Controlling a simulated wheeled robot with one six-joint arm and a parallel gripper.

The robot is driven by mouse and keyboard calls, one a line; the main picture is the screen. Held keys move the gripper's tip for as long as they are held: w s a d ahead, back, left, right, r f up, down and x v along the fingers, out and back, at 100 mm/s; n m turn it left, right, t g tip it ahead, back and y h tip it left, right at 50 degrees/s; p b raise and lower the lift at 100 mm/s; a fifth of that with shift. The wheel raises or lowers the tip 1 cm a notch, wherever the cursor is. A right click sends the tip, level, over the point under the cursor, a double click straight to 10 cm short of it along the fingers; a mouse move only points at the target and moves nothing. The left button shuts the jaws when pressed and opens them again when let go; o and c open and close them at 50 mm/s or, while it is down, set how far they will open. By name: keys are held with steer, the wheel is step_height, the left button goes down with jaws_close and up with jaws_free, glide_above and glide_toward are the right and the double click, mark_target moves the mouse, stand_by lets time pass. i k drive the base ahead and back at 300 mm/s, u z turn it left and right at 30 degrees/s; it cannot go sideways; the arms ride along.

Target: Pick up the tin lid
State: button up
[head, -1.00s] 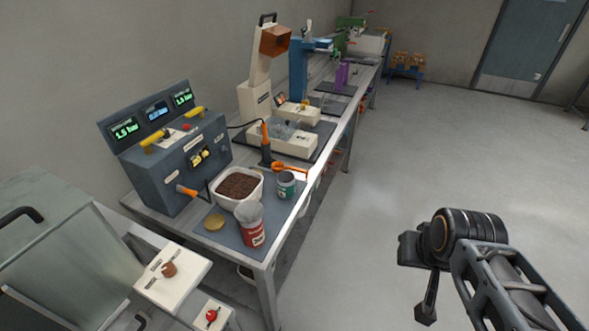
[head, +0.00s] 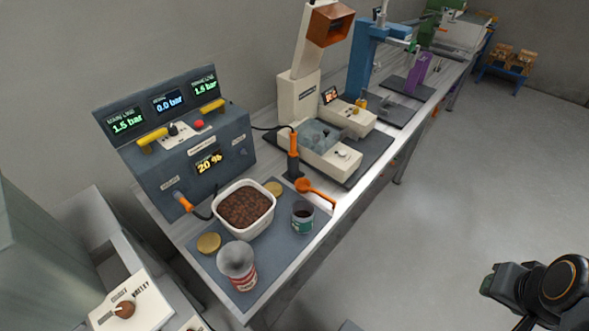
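Two round gold lids lie flat on the dark mat (head: 274,271) at the near end of the bench. One gold lid (head: 208,243) is left of the red-and-white tin (head: 242,279). The other gold lid (head: 273,189) is behind the white tub, partly hidden by it. I cannot tell which of them is the tin lid. A smaller green-banded open tin (head: 302,217) stands on the right of the mat. My gripper (head: 496,283) is at the lower right, over the floor and well away from both lids. Its fingers do not show clearly.
A white tub of brown pellets (head: 244,209) stands between the lids. An orange scoop (head: 315,192) lies behind the green tin. A grey control box (head: 190,150) with a cable and orange-handled plug borders the mat's left. The floor (head: 450,200) right of the bench is clear.

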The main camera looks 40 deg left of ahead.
mark_target(275, 189)
steer(key=i, duration=1.3)
steer(key=u, duration=3.35)
steer(key=i, duration=0.5)
steer(key=z, duration=0.1)
